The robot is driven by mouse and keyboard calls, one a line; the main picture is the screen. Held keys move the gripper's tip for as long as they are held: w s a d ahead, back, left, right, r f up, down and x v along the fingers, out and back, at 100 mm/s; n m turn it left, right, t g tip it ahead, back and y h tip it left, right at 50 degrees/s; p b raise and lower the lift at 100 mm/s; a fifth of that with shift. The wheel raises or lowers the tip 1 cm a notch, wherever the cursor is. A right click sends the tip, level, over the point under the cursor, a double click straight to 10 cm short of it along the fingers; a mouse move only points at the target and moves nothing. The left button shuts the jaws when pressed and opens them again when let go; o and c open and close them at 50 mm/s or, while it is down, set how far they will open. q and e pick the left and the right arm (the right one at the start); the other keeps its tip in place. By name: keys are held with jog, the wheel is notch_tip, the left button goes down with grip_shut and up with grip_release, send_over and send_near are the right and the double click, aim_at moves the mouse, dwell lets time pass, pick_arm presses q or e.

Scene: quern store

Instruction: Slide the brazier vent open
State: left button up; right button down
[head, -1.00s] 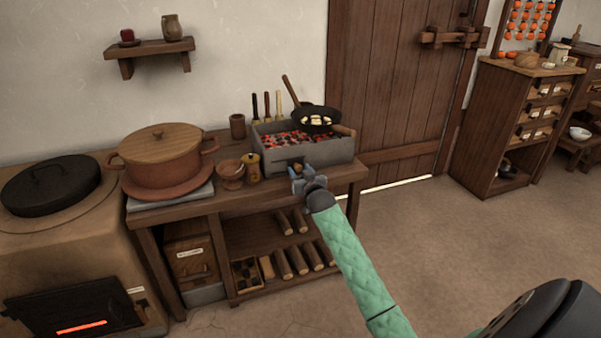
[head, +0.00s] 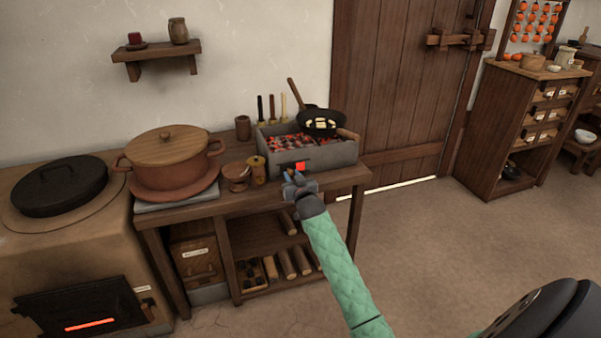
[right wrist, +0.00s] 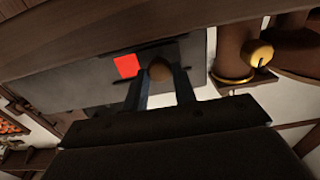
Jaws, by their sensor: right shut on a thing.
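The grey brazier (head: 335,155) stands on the wooden bench with glowing coals inside. In its front face a square vent opening (head: 301,166) shows bright red. It also shows in the right wrist view (right wrist: 126,66). My right gripper (head: 293,179) is in front of the brazier, just left of the red opening. In the wrist view its fingers (right wrist: 164,88) are shut on the round brown vent knob (right wrist: 160,70), beside the opening. The vent slide behind the knob is mostly hidden by the gripper. My left gripper is not in view.
A mustard jar (head: 257,171) and a small brown pot (head: 237,177) stand close left of my gripper. A black pan (head: 321,123) rests on the brazier. A large lidded pot (head: 168,160) is farther left. Floor to the right is clear.

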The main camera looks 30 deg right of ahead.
jog(key=shift+a, duration=0.4)
jog(key=shift+w, duration=0.1)
jog(key=c, duration=1.4)
grip_release()
jog(key=shift+c, duration=0.2)
jog(key=o, duration=0.3)
jog(key=shift+a, duration=0.2)
jog(key=shift+d, duration=0.1)
jog(key=shift+s+f, duration=0.1)
jog(key=shift+s, duration=0.3)
jog(key=v, duration=0.7)
